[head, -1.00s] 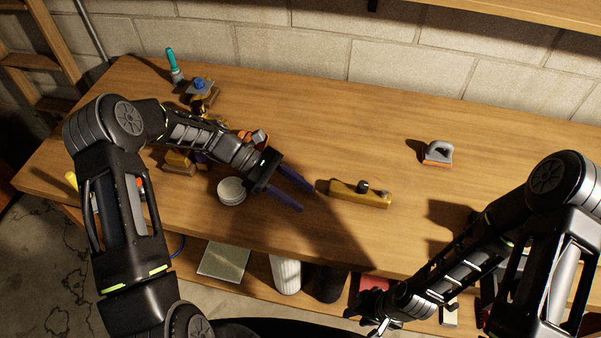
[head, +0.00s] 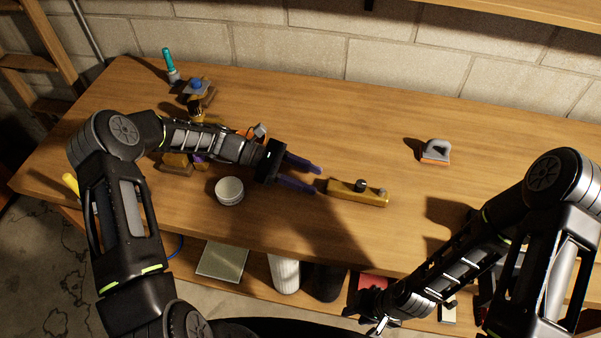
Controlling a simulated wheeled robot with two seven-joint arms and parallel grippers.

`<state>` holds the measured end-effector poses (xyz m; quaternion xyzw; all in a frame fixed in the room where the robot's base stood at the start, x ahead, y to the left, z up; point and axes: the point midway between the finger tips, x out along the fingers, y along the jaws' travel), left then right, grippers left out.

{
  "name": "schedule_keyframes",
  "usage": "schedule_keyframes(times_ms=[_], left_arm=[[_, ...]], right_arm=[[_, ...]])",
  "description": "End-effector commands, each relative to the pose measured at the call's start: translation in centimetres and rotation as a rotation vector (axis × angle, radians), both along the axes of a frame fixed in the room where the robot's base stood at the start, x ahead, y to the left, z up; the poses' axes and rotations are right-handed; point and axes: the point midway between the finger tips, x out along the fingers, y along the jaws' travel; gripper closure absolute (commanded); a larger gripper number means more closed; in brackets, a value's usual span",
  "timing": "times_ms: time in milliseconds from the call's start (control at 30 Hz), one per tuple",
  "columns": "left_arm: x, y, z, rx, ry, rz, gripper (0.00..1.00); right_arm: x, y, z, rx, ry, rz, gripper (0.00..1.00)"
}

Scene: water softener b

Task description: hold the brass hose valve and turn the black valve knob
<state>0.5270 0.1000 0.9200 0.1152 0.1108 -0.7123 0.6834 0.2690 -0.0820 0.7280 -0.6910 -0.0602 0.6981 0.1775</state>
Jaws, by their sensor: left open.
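The brass hose valve (head: 352,197) lies on the workbench in the middle of the head view, its long body running left to right. A black knob (head: 361,186) stands up from its top, and a second dark, rounded part (head: 382,191) shows near its right end. My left gripper (head: 317,180) is open, its two purple fingers pointing right toward the valve's left end. The fingertips are very close to that end; whether they touch it I cannot tell. My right gripper (head: 372,312) is low in the view, near the bench's front edge, apart from the valve; its fingers are unclear.
A round white tin (head: 229,190) stands just below my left forearm. Tools and a teal-handled brush (head: 169,64) lie at the left. A grey-and-orange hand tool (head: 436,151) sits at the right. The bench (head: 320,115) behind the valve is clear.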

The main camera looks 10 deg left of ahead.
Motion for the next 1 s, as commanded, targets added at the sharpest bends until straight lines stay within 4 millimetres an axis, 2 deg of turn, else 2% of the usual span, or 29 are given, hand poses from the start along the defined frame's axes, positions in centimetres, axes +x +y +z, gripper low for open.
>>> schedule_keyframes(times_ms=[300,567,967,1000], left_arm=[[-0.2,-3.8,-1.2,-0.001,0.000,-0.003,0.53],[-0.2,-5.1,-1.7,0.000,0.000,-0.001,0.54],[-0.2,-5.0,-1.6,0.000,-0.001,-0.001,0.86],[-0.2,-5.0,-1.5,-0.002,-0.001,-0.001,0.70]], right_arm=[[0.0,0.0,0.0,0.000,0.000,0.000,0.65],[0.0,0.0,0.0,0.000,0.000,0.000,0.65],[0.0,0.0,0.0,0.000,0.000,0.000,0.65],[0.0,0.0,0.0,0.000,0.000,0.000,0.65]])
